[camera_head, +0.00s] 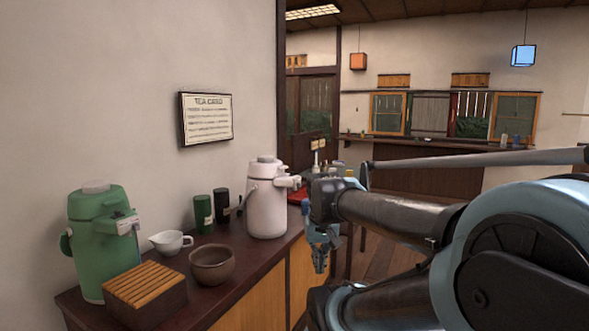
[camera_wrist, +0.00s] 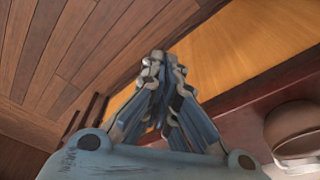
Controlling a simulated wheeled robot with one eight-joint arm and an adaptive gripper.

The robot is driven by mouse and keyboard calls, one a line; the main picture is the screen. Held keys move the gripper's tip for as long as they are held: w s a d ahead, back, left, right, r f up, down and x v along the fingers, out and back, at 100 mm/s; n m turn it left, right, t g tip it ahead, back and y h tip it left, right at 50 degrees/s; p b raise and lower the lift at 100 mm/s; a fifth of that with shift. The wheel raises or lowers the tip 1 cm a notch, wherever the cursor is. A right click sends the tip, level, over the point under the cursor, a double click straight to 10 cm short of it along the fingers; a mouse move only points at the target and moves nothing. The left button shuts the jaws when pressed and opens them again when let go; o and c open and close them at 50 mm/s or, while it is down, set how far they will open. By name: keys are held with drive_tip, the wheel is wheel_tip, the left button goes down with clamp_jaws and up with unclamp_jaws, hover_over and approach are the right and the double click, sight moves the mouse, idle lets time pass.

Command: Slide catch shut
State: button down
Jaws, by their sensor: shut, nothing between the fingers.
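A green air pot (camera_head: 92,250) stands at the left of the counter, with a pale grey fitting (camera_head: 127,226) at its upper right front. A white air pot (camera_head: 267,212) stands further back, with a similar pale fitting (camera_head: 288,182) on its upper right. I cannot tell which fitting is the catch, nor whether it is open or shut. My gripper (camera_head: 319,264) hangs beside the counter's right edge, right of the white pot and apart from it. In the wrist view its blue fingers (camera_wrist: 157,62) come together at the tips and hold nothing.
On the dark counter (camera_head: 232,290) are a slatted wooden box (camera_head: 146,290), a brown bowl (camera_head: 212,264), a white pouring cup (camera_head: 170,242) and two dark canisters (camera_head: 204,214). A sign (camera_head: 206,118) hangs above. The wooden floor (camera_wrist: 60,50) beside the counter is clear in the wrist view.

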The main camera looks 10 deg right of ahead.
drive_tip(key=w+r+m+h, duration=0.1)
drive_tip(key=w+r+m, duration=0.2)
drive_tip(key=w+r, duration=1.6)
wheel_tip(320, 180, up, 11)
drive_tip(key=m+h, duration=0.1)
drive_tip(key=m, duration=0.2)
hover_over(292, 174)
drive_tip(key=w+d, duration=0.2)
drive_tip(key=w, duration=0.1)
drive_tip(key=shift+f+t, duration=0.15)
drive_tip(key=shift+t, duration=0.25)
drive_tip(key=shift+s+a+f, duration=0.15)
drive_tip(key=shift+f, duration=2.25)
drive_tip(key=shift+s+a+f, duration=0.15)
drive_tip(key=shift+f, duration=2.2)
